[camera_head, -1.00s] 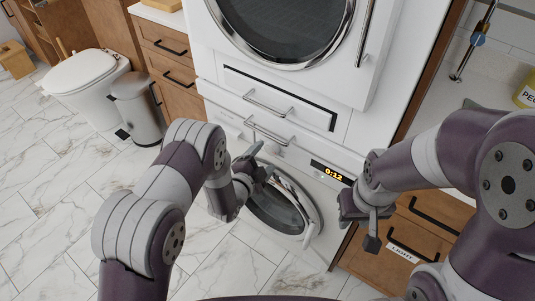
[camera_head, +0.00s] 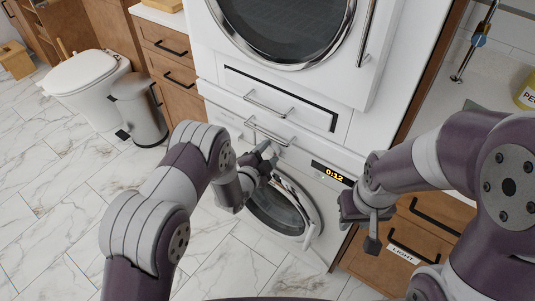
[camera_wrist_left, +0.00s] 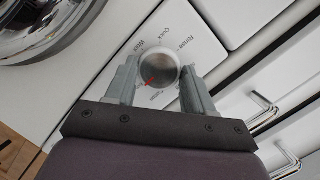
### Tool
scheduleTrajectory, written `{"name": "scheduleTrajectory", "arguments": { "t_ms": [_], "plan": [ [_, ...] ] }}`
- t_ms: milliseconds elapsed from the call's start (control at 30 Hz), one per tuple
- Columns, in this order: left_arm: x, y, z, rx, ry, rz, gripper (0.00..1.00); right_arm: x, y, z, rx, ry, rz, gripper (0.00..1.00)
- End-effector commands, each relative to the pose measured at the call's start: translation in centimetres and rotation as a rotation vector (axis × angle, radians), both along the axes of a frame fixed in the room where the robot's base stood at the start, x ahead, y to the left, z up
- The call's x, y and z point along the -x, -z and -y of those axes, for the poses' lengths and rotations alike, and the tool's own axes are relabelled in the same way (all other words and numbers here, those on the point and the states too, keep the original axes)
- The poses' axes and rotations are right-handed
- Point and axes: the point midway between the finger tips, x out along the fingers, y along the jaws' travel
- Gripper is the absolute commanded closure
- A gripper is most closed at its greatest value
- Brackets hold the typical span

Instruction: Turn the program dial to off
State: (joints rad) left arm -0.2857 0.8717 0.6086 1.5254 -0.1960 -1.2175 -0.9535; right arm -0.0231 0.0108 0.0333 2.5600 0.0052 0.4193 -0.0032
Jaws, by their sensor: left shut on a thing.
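The program dial (camera_wrist_left: 160,70) is a round silver knob with a red mark at its lower left in the left wrist view. Labels such as Rinse and Quick are printed around it; I cannot read an off label. My left gripper (camera_wrist_left: 158,76) is shut on the dial, one finger on each side. In the head view my left gripper (camera_head: 264,158) is at the front panel of the washing machine (camera_head: 325,220) and hides the dial. My right gripper (camera_head: 368,222) hangs to the right of the washer; I cannot tell its opening.
The lit display (camera_head: 333,174) reads 0:12. The washer's round door (camera_head: 285,210) is below my left gripper. Drawer handles (camera_head: 268,103) stick out just above the panel. Wooden drawers (camera_head: 420,230) stand at right.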

Motion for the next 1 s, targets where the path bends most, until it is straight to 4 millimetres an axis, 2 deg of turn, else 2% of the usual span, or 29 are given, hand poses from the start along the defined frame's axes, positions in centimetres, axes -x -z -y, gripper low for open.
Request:
{"name": "scheduleTrajectory", "arguments": {
  "t_ms": [267,1000],
  "plan": [
    [-0.01,0.09,-0.16,0.127,-0.001,-0.097,0.78,0.00,0.12,0.00,0.000,0.000,0.000,0.65],
    [-0.25,0.20,-0.51,0.691,0.000,-0.507,0.78,0.00,0.79,0.00,0.000,0.000,0.000,0.65]
  ]
}}
